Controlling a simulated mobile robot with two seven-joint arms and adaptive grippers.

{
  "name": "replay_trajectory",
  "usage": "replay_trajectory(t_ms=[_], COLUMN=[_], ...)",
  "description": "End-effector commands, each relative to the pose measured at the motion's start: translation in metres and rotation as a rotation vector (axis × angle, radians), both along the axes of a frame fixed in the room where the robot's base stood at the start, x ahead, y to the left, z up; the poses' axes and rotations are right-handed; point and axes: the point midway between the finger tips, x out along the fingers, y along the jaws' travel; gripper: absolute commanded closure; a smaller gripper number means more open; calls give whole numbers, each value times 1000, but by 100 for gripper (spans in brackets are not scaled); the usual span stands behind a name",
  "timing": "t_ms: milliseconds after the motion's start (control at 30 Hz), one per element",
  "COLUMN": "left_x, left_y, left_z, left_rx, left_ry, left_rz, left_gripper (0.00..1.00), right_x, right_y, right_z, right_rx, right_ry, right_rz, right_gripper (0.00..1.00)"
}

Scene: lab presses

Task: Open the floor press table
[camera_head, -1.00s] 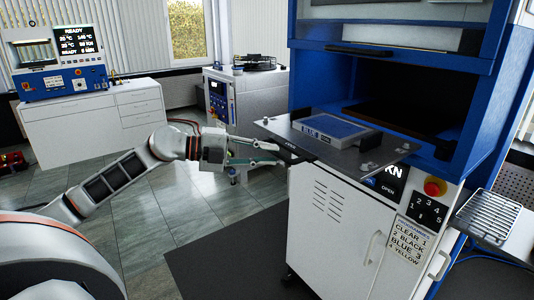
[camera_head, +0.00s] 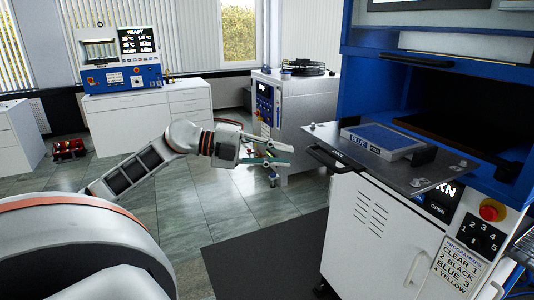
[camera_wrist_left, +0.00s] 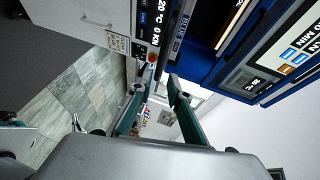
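The floor press (camera_head: 375,215) is a tall blue and white cabinet at the right of the head view. Its dark table (camera_head: 425,173) stands out from the front, with a black handle (camera_head: 327,160) on its near left edge. A blue-topped, BLUE-labelled block (camera_head: 385,140) lies on the table. My left gripper (camera_head: 289,156) is just left of the handle, apart from it in the picture. Its two green fingers are spread with nothing between them. The left wrist view also shows the open fingers (camera_wrist_left: 157,85) pointing toward the press. My right gripper is not in view.
A red button (camera_head: 491,210) and keypad are on the press front. A smaller grey machine (camera_head: 300,110) stands behind my left gripper. A white cabinet with a blue instrument (camera_head: 120,78) is at the back left. Tiled floor and a dark mat (camera_head: 270,255) lie clear.

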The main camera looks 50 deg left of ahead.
Motion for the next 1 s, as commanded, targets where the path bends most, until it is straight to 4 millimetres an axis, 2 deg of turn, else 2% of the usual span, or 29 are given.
replay_trajectory(t_ms=[133, 333, 1000], left_x=[-14, -25, -26], left_y=[13, 22, 23], left_z=[3, 6, 4], left_rx=[-1, 0, -10], left_ry=[3, 1, 0], left_rz=[1, 1, 2], left_gripper=[82, 82, 82], right_x=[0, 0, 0], right_y=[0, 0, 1], right_z=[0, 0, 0], right_rx=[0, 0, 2], right_ry=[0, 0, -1], right_rz=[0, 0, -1], right_gripper=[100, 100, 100])
